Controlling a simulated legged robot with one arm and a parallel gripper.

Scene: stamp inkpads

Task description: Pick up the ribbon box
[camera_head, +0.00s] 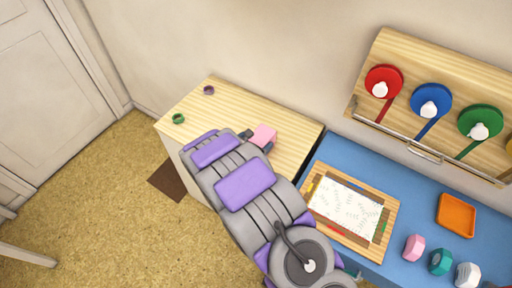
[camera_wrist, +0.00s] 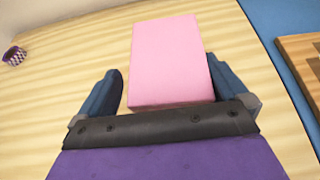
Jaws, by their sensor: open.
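The ribbon box appears to be the pink box (camera_head: 263,134) on the light wooden cabinet top. In the wrist view the pink box (camera_wrist: 167,60) lies just ahead of my gripper, with its near end between the two fingers. My gripper (camera_head: 257,141) is open, and it also shows in the wrist view (camera_wrist: 168,92). The left finger stands apart from the box with a gap. The right finger is close along the box's right side; I cannot tell if it touches.
A purple roll (camera_head: 209,90) and a green roll (camera_head: 178,118) lie at the cabinet's far left. The cabinet top (camera_head: 205,112) is mostly clear left of the box.

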